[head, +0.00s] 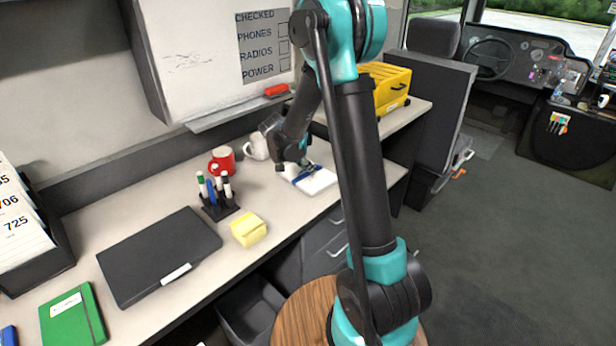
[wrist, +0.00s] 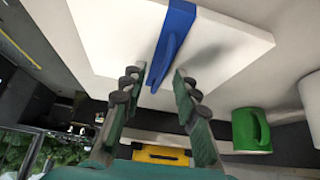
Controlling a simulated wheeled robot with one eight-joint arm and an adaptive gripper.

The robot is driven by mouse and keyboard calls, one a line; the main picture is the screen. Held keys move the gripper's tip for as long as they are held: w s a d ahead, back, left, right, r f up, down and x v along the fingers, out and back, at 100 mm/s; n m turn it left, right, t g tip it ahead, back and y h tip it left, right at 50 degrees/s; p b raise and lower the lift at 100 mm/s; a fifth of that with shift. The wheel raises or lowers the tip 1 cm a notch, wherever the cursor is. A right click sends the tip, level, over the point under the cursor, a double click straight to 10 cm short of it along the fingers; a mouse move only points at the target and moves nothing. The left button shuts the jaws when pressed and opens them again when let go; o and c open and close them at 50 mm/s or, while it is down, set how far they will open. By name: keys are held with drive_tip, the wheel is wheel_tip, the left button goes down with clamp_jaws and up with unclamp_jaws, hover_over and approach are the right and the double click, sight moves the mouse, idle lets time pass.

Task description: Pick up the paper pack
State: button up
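The paper pack, a flat white block with a blue band, lies on the counter in the head view (head: 320,182). It also fills the upper part of the wrist view (wrist: 110,30). A raised blue strap (wrist: 176,45) runs over its middle. My gripper (head: 305,168) is over the pack, pointing down at it. In the wrist view my gripper (wrist: 158,76) has its two fingers apart with nothing between the pads. The strap lies just past the fingertips, nearer the right one; contact is not clear. My arm hides part of the counter beside the pack.
A red mug (head: 222,160) and a white mug (head: 256,147) stand left of the pack. A green mug (wrist: 250,130) shows in the wrist view. A pen holder (head: 220,207), yellow notes (head: 248,229) and a yellow case (head: 390,84) are also on the counter.

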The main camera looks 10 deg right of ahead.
clamp_jaws()
drive_tip(key=shift+r, duration=0.1)
idle(0.5)
